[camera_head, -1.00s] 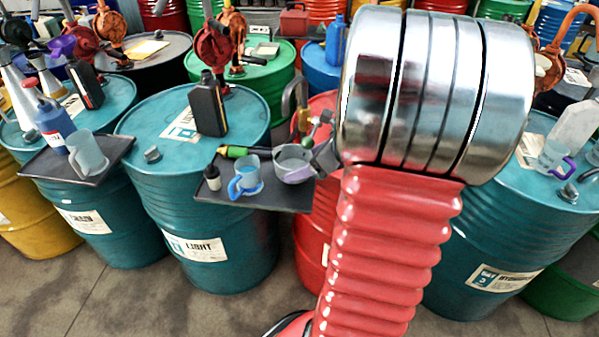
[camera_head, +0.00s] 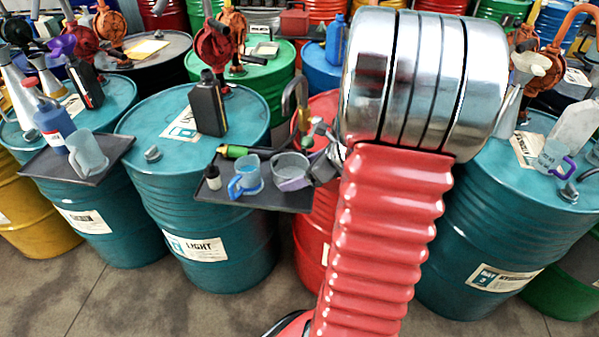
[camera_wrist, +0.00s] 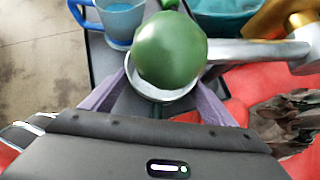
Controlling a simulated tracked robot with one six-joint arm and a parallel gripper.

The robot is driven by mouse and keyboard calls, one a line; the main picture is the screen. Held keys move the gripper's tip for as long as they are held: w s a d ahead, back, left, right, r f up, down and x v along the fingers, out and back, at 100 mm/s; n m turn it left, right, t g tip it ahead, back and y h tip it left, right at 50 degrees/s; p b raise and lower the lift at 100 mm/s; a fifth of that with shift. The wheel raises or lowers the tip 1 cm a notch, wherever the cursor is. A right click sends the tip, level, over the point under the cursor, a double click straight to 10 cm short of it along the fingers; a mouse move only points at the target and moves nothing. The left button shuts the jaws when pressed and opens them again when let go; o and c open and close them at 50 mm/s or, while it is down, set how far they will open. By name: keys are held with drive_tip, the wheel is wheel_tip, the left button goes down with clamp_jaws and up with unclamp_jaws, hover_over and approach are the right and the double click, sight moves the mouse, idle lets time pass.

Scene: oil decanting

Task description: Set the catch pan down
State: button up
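The catch pan (camera_head: 291,163) is a small round grey metal pan. In the head view it is at the right part of the dark tray (camera_head: 275,197) beside the front teal drum; whether its base touches the tray I cannot tell. My gripper (camera_head: 297,183) reaches in from the right, its purple fingers at the pan. In the wrist view the pan's pale rim (camera_wrist: 143,88) lies between the two purple fingers (camera_wrist: 160,95), which appear to grip its sides. A green rounded object (camera_wrist: 170,50) hides much of the pan there.
A blue measuring jug (camera_head: 246,177) stands left of the pan on the tray, also in the wrist view (camera_wrist: 120,20). A small dark bottle (camera_head: 213,177) and a green-handled tool (camera_head: 235,151) are near it. A brass-coloured tap (camera_head: 304,120) rises behind the pan.

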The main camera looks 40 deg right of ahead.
sight(306, 164)
drive_tip(key=shift+r, duration=0.1)
drive_tip(key=v, duration=1.2)
idle(0.4)
drive_tip(key=shift+o, duration=0.4)
drive_tip(key=shift+o, duration=0.2)
drive_tip(key=shift+w+d+r, duration=0.1)
drive_tip(key=shift+w+r, duration=0.15)
drive_tip(key=shift+r, duration=0.4)
drive_tip(key=shift+f, duration=0.1)
drive_tip(key=shift+x, duration=4.3)
